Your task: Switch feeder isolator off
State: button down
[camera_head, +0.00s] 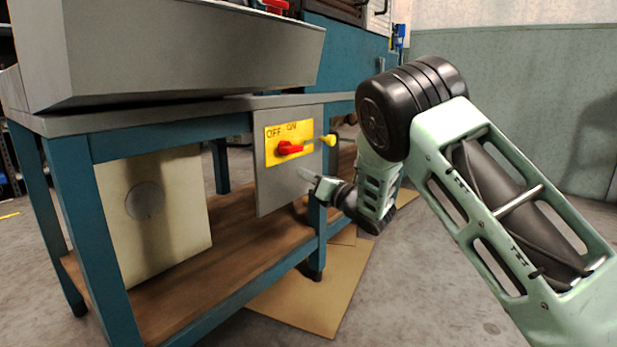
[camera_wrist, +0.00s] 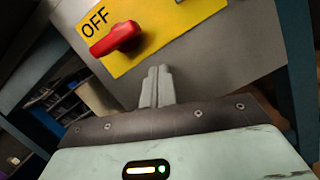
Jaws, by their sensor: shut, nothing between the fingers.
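The feeder isolator is a yellow plate (camera_head: 272,156) marked OFF and ON, on a grey panel under the bench. Its red handle (camera_head: 290,148) lies roughly sideways below the lettering; I cannot tell surely which mark it is set to. In the wrist view the red handle (camera_wrist: 117,38) is beside the OFF mark on the yellow plate (camera_wrist: 160,38); ON is out of frame. My gripper (camera_head: 308,174) is below and right of the handle, close to the panel. Its fingers (camera_wrist: 157,72) are shut, empty, and apart from the handle.
The teal bench leg (camera_head: 316,215) stands close to my gripper. A cream box (camera_head: 150,235) stands on the wooden lower shelf (camera_head: 240,250). A grey housing (camera_head: 190,55) sits on top.

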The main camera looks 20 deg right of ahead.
jog(key=p+v, duration=0.5)
jog(key=v, duration=0.5)
jog(key=shift+w+d+f, duration=0.2)
jog(key=shift+d, duration=0.1)
